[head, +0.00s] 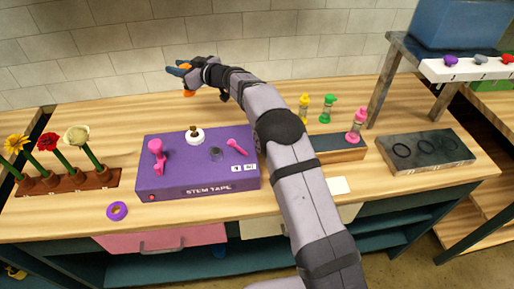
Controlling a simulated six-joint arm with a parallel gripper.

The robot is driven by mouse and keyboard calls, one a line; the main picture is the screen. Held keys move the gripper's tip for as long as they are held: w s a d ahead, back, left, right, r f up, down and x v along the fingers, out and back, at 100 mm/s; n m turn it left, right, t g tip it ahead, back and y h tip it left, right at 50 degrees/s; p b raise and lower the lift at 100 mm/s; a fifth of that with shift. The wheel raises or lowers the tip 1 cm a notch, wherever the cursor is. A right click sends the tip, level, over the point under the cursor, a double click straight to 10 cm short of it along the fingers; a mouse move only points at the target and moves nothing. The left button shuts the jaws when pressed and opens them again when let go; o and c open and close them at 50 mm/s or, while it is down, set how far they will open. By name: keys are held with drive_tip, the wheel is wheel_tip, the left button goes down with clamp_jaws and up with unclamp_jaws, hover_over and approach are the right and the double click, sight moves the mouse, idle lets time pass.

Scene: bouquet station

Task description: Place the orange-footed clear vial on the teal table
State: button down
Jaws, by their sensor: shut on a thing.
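My gripper (180,69) is at the back left of the bench, in front of the tiled wall. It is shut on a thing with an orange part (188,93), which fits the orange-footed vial. The clear body of the vial cannot be made out, as the gripper covers it or it is too small to see. The orange part hangs below the fingers; whether it touches the bench is unclear. A raised blue-grey table (379,98) at the right looks like the teal table. My gripper is far to its left.
A purple stem tape box (200,187) sits mid-bench. Yellow (303,103), green (327,107) and pink (356,124) vials stand near a wooden block. Flowers (48,142) stand left.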

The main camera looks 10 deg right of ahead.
sight(190, 93)
drive_tip(key=shift+w+d+f, duration=0.15)
drive_tip(key=shift+w+d, duration=0.1)
drive_tip(key=shift+d, duration=0.05)
drive_tip(key=shift+f, duration=4.9)
drive_tip(key=c, duration=1.4)
unclamp_jaws()
drive_tip(key=shift+f, duration=0.15)
drive_tip(key=shift+c, duration=0.2)
drive_tip(key=shift+s, duration=0.1)
drive_tip(key=shift+v, duration=1.35)
drive_tip(key=shift+r+b, duration=0.55)
drive_tip(key=shift+r, duration=3.1)
